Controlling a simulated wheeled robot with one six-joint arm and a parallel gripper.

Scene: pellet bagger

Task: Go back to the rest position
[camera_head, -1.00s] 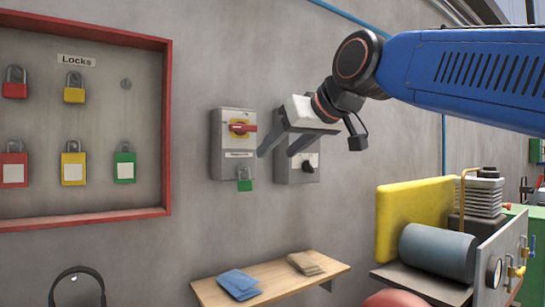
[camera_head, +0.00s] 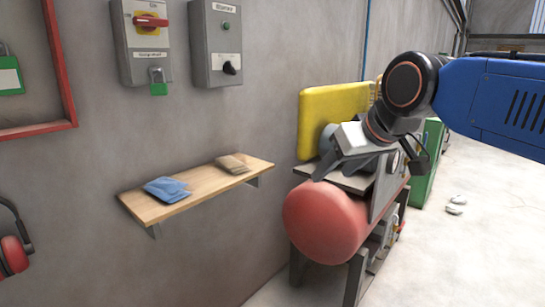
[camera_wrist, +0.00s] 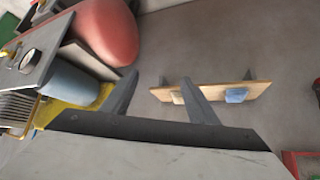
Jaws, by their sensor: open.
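My gripper (camera_head: 341,172) is open and empty in the head view, at the end of my blue arm on the right. It is in front of the machine with the red rounded tank (camera_head: 325,222). The switch box with the red and yellow handle (camera_head: 148,30) is at the upper left in the head view. A green padlock (camera_head: 158,88) hangs on it.
A wooden shelf (camera_head: 190,205) on the wall holds a blue cloth (camera_head: 167,189) and a tan cloth (camera_head: 233,163). A grey box (camera_head: 214,50) is beside the switch box. A yellow panel (camera_head: 325,110) is behind the tank. The floor at right is clear apart from small pale items (camera_head: 455,205).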

